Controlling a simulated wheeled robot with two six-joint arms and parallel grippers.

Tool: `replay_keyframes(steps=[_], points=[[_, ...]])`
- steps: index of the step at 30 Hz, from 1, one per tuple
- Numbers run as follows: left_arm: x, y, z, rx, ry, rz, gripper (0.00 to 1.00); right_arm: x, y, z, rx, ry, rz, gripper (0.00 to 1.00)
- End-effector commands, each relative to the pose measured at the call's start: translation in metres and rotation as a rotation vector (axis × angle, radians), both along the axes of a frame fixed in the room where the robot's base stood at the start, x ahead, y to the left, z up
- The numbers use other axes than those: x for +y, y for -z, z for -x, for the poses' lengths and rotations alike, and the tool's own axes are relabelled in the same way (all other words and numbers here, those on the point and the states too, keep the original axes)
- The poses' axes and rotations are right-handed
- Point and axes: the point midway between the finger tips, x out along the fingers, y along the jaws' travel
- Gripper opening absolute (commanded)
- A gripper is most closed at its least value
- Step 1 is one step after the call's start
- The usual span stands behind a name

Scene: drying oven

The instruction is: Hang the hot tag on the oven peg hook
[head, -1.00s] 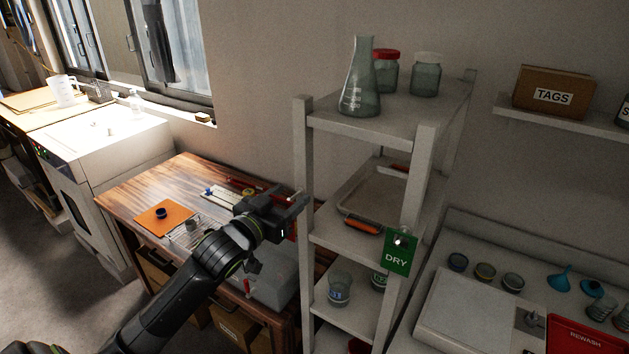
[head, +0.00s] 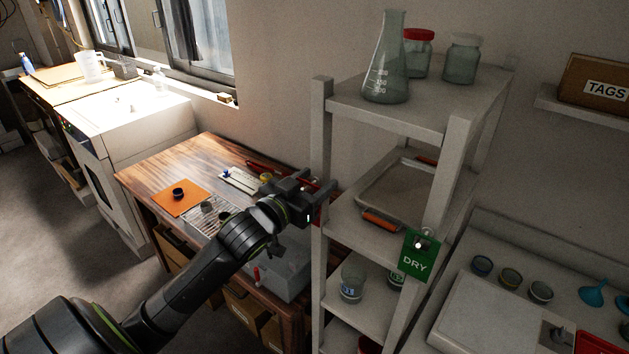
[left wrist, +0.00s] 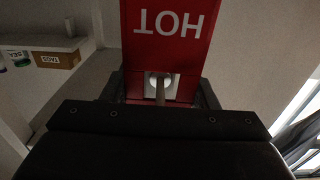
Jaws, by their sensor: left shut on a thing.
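My left gripper (head: 322,197) is in front of the white shelf's left post in the head view. It is shut on the red hot tag (left wrist: 165,25), which fills the top middle of the left wrist view with its HOT lettering upside down. A pale square with a round hole or stud shows on the tag between the fingers. In the head view only a sliver of red shows by the gripper. The white oven (head: 135,120) stands at the far left beyond the wooden bench. I cannot make out its peg hook. My right gripper is not in view.
The wooden bench (head: 150,165) carries an orange mat (head: 180,205) and a wire rack. The white shelf (head: 322,130) holds a tall flask (head: 385,70), jars and a tray. A green DRY tag (head: 417,262) hangs on its front post. Open floor lies at the left.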

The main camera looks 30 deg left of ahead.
Motion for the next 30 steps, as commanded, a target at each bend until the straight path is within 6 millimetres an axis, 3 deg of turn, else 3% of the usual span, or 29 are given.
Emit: replay_keyframes(steps=[1,2,6,15,20,30], points=[[0.0,0.003,0.0,0.0,0.0,0.001,0.33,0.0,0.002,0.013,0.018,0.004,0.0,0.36],[0.0,0.001,0.0,0.0,0.0,0.0,0.57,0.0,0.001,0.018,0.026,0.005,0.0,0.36],[0.0,0.001,0.0,-0.001,0.0,0.0,0.75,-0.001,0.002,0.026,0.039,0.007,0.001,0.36],[0.0,0.001,0.0,-0.002,0.001,0.0,0.75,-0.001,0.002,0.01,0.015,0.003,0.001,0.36],[0.0,0.004,0.0,-0.004,0.002,-0.001,0.75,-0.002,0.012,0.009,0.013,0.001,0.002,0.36],[0.0,-0.001,0.06,0.001,0.002,-0.007,0.75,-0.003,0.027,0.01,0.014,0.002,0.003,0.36]])
